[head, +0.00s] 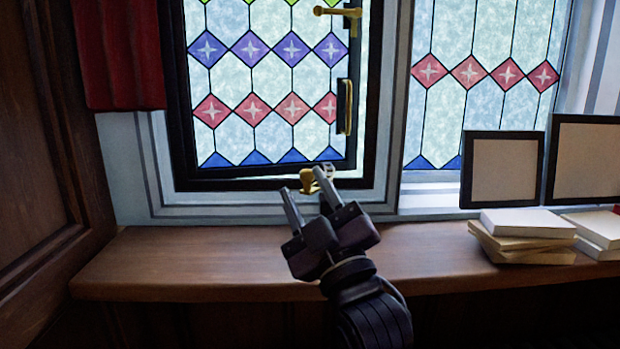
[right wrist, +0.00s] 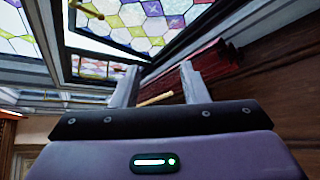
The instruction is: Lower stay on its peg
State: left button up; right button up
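The casement window (head: 263,178) has a dark frame and coloured leaded glass; its bottom edge slants against the surrounding frame, so it looks slightly ajar. The small brass stay (head: 308,184) shows at the bottom of the casement, partly hidden by my gripper. My right gripper (head: 305,180) is open, with its two fingers apart in front of the stay. In the right wrist view, a brass bar (right wrist: 155,99) shows between the spread fingers of my right gripper (right wrist: 158,78); contact cannot be told. I cannot make out the peg. My left gripper is out of view.
A wooden sill (head: 190,260) runs below the window, bare on the left. Stacked books (head: 525,232) and dark-framed panels (head: 502,170) stand at right. A red curtain (head: 117,55) hangs at left. A brass handle (head: 336,11) sticks out high on the casement.

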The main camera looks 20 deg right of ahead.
jog(key=r+n+g+y, duration=0.1)
jog(key=r+n+y, duration=0.15)
jog(key=n, duration=0.55)
jog(key=n+g+p, duration=0.4)
jog(key=n+g, duration=0.2)
jog(key=n, duration=1.6)
send_near(311, 175)
jog(key=x, duration=0.4)
jog(key=shift+m+h, duration=0.3)
jog(key=shift+h, duration=0.05)
jog(key=p+x, duration=0.2)
jog(key=x, duration=0.4)
jog(key=shift+w+a, duration=0.1)
pick_arm(q)
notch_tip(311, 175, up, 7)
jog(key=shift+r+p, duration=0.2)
jog(key=shift+p, duration=0.1)
pick_arm(e)
jog(key=shift+w+a, duration=0.15)
jog(key=shift+w, duration=0.3)
jog(key=shift+f, duration=0.1)
jog(key=shift+c, duration=0.2)
grip_shut()
